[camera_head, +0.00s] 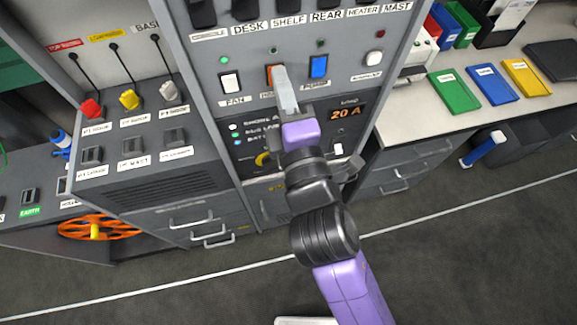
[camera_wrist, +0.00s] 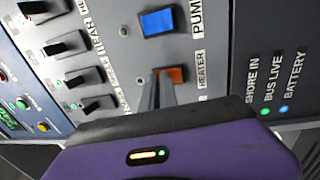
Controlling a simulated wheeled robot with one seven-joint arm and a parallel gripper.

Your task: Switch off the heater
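The heater switch is an orange rocker in the grey panel. It shows in the wrist view (camera_wrist: 177,74) beside the HEATER label (camera_wrist: 202,70). In the head view only a strip of the heater switch (camera_head: 269,76) shows, the rest hidden behind my finger. My gripper (camera_head: 279,70) reaches up to the panel with its fingertips at this switch. In the wrist view my gripper (camera_wrist: 157,76) has its fingers close together, with nothing seen between them. The tips overlap the switch's lower left edge; I cannot tell whether they touch it.
A white fan switch (camera_head: 230,83) is left of the heater switch, a blue pump switch (camera_head: 318,67) right of it. Another white switch (camera_head: 374,58) is further right. Black switches (camera_wrist: 65,44) form a row above. A 20 A display (camera_head: 346,111) is below.

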